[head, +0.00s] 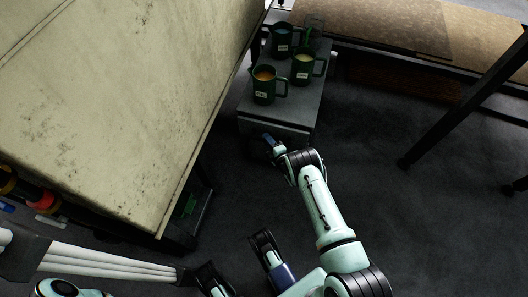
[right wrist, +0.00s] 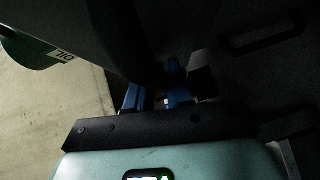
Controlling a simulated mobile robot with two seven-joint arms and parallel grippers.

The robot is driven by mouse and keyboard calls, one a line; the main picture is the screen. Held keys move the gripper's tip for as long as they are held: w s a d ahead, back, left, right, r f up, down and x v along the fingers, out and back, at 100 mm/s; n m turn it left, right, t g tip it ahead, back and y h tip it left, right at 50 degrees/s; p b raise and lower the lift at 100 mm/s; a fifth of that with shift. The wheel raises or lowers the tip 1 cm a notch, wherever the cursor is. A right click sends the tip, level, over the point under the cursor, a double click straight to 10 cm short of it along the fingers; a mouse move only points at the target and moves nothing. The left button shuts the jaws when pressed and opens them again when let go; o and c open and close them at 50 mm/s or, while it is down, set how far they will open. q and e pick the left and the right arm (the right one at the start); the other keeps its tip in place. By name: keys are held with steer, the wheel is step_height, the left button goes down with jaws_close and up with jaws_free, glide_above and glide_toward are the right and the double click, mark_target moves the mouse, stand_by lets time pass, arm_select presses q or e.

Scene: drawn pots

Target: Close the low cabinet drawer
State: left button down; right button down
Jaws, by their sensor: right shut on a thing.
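The low grey cabinet (head: 308,104) stands on the floor at the upper middle of the head view, with its front facing me. Its drawer front (head: 292,136) shows below the top's near edge; I cannot tell how far it stands out. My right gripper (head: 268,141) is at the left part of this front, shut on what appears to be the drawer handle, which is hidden. In the right wrist view the two blue fingers (right wrist: 154,97) have a dark part between them.
Several green mugs stand on the cabinet top, the nearest one (head: 264,86) close to its front edge. A large worn pale panel (head: 100,90) lies close on the left. A brown bench (head: 420,25) is behind.

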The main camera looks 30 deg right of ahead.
mark_target(270, 133)
steer(key=w+d, duration=0.2)
steer(key=shift+d+r, duration=0.15)
steer(key=shift+d, duration=0.25)
steer(key=c, duration=1.1)
jaws_free()
steer(key=shift+w+d, duration=0.1)
steer(key=shift+w, duration=0.05)
